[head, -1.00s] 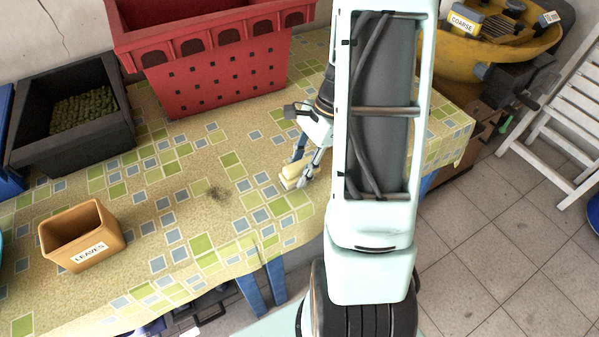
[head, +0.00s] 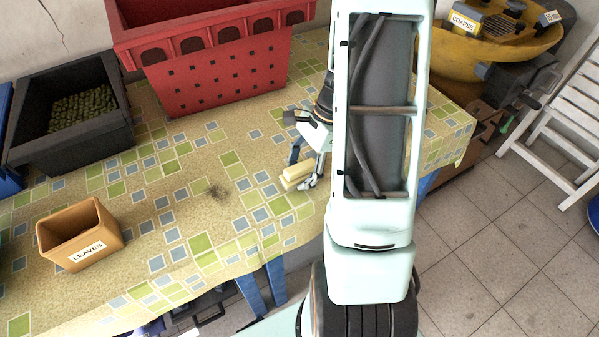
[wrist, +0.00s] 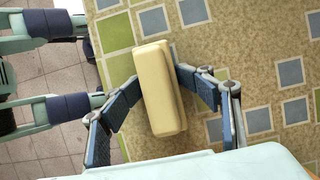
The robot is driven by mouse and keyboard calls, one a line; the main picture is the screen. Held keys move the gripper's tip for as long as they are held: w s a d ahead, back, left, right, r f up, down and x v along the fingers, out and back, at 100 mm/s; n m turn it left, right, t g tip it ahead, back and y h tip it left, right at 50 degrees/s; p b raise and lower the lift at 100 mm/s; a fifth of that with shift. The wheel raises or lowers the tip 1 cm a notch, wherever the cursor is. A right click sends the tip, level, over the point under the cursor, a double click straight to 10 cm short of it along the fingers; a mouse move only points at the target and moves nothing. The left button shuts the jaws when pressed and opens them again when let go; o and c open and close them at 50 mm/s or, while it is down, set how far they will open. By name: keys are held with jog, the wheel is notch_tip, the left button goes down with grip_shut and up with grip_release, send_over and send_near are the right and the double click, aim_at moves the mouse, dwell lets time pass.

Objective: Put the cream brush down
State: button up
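The cream brush (head: 297,176), a pale yellow block, lies on the patterned tablecloth (head: 150,190) near the table's front edge, beside my arm. In the wrist view the brush (wrist: 158,90) sits between the fingers of my gripper (wrist: 157,82), slightly tilted. The fingers stand spread on either side of it, with their tips very close to its sides. My gripper (head: 305,168) points down at the brush in the head view; my arm hides part of it.
A tan box labelled LEAVES (head: 112,246) stands at the left. A dark crate (head: 30,150) with green contents and a red crate (head: 215,80) stand at the back.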

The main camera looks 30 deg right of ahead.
jog(key=shift+s+d, duration=0.1)
jog(key=shift+d, duration=0.15)
dwell(0.3)
jog(key=p+v, duration=0.2)
jog(key=v, duration=1.1)
jog(key=shift+a+r, duration=0.15)
jog(key=shift+a, duration=0.2)
